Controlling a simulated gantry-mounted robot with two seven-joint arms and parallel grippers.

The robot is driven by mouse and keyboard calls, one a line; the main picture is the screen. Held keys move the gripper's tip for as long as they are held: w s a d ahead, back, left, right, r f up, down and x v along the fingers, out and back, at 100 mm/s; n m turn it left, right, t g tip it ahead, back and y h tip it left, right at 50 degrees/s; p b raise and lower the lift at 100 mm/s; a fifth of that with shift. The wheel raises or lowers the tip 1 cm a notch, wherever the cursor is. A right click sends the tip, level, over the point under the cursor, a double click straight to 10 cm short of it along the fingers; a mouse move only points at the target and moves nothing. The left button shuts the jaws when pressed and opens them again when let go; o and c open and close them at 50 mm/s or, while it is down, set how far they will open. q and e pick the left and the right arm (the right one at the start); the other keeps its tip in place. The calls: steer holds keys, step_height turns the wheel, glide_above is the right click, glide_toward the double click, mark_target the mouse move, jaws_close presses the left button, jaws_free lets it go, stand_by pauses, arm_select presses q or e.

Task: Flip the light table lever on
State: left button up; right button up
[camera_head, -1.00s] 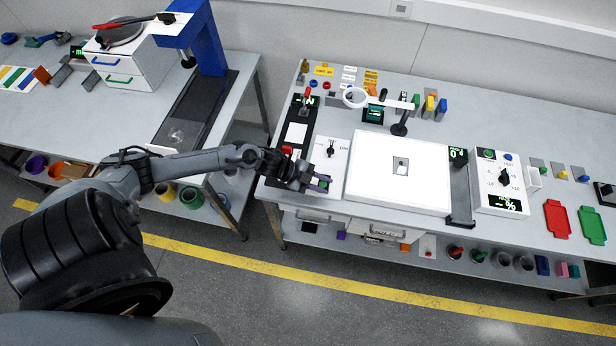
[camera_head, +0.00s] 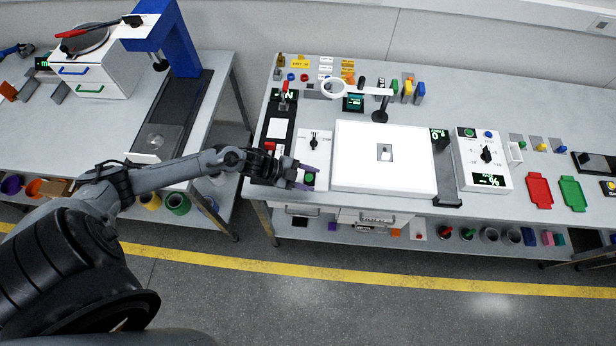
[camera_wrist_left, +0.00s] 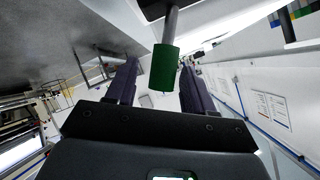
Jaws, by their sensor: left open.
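The light table (camera_head: 352,182) is a wide white panel on the right-hand bench, with a small grey plate at its centre. Left of it stands a white control box (camera_head: 313,143) with a black knob. A green lever grip (camera_head: 310,179) shows at the front of this box. My left gripper (camera_head: 306,176) is open there, its purple fingers beside the grip. In the left wrist view, the green grip (camera_wrist_left: 164,68) sits on a grey rod between the spread fingers. I cannot tell whether either finger touches it. My right gripper is not in view.
A black panel with a red-handled lever (camera_head: 285,90) lies left of the control box. A white magnifier arm (camera_head: 365,91) stands behind the light table. A white dial box (camera_head: 483,160) and red and green trays (camera_head: 539,190) lie to the right. The bench's front edge is close to my gripper.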

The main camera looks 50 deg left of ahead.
arm_select(q)
steer(key=p+v, duration=0.1)
steer(key=v, duration=0.9)
steer(key=shift+s+a+r, duration=0.25)
stand_by(0.3)
